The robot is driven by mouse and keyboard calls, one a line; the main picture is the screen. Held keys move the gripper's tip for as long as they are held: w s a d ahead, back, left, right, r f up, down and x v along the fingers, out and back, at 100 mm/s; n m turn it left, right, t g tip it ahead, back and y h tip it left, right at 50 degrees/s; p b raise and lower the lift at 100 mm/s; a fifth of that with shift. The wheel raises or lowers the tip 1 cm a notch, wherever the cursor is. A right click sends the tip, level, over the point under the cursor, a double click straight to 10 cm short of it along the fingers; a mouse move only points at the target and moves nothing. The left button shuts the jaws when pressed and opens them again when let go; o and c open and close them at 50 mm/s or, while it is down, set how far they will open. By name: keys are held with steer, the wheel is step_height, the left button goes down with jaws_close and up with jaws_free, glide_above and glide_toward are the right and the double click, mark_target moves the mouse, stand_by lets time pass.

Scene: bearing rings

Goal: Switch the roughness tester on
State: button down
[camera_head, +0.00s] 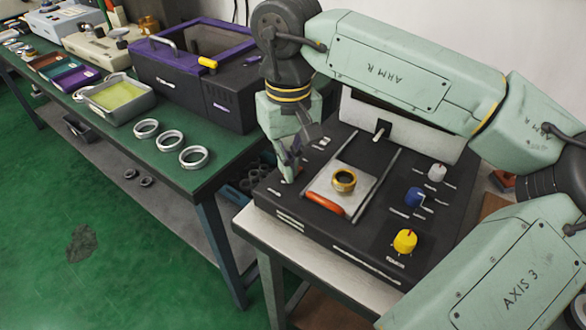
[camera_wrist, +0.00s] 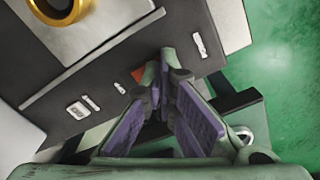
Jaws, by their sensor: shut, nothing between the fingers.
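The black machine (camera_head: 345,245), which I take as the roughness tester, stands on a small table. It bears a light plate with a brass-coloured ring (camera_head: 344,181), an orange handle (camera_head: 324,204), and yellow (camera_head: 405,241), blue (camera_head: 413,197) and white knobs (camera_head: 437,173). My gripper (camera_head: 291,178) is shut and empty, pointing down at the machine's left edge. In the wrist view, its fingertips (camera_wrist: 166,58) meet close beside a small orange-red part (camera_wrist: 138,74) on the black panel, partly hidden by a finger. I cannot tell whether they touch it, or its switch position.
A green-topped bench (camera_head: 196,178) stands to the left with several steel rings (camera_head: 194,157), a tray (camera_head: 118,97) and a purple-and-black box machine (camera_head: 190,75). A gap separates bench and table. Small white markings (camera_wrist: 78,109) line the panel.

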steer(key=shift+r+p, duration=2.5)
steer(key=shift+r, duration=1)
